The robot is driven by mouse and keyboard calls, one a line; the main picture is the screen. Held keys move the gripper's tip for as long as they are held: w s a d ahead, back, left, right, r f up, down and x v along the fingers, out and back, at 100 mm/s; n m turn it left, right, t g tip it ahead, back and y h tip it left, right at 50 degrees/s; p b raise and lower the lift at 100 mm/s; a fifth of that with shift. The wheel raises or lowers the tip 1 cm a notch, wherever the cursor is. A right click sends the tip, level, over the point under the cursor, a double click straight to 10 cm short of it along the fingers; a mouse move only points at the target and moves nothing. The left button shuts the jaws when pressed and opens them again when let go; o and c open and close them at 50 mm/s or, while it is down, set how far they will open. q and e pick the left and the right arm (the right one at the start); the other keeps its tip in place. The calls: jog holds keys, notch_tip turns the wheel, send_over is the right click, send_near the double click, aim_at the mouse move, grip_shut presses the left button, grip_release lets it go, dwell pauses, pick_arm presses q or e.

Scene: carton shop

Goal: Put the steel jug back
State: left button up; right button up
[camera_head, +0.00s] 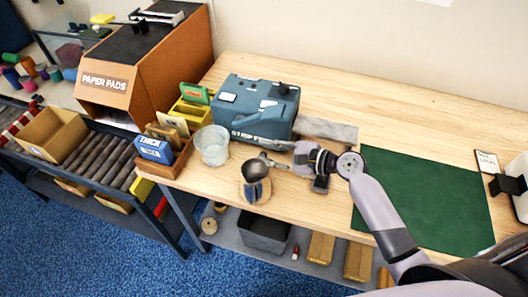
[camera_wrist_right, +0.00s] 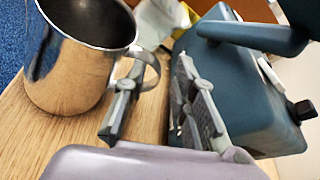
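The steel jug (camera_head: 256,190) stands upright near the front edge of the wooden table, its dark mouth facing up. In the right wrist view the shiny jug (camera_wrist_right: 78,65) is at the left, with its loop handle facing my fingers. My right gripper (camera_head: 272,157) is beside the jug on its handle side. In the wrist view the gripper (camera_wrist_right: 158,62) is open, with part of the handle showing between the fingers. One finger overlaps the handle in the picture; contact cannot be told. My left gripper is not in view.
A blue-grey machine (camera_head: 257,108) stands close behind my right gripper. A pale translucent bucket (camera_head: 212,146) is left of the jug. A wooden box with a blue pack (camera_head: 154,150) is farther left. A green mat (camera_head: 420,195) lies clear at right. A lower shelf holds a dark bin (camera_head: 264,232).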

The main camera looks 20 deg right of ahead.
jog(key=b+v, duration=0.1)
jog(key=v, duration=0.9)
jog(key=shift+s+d+b, duration=0.15)
jog(key=shift+b, duration=0.2)
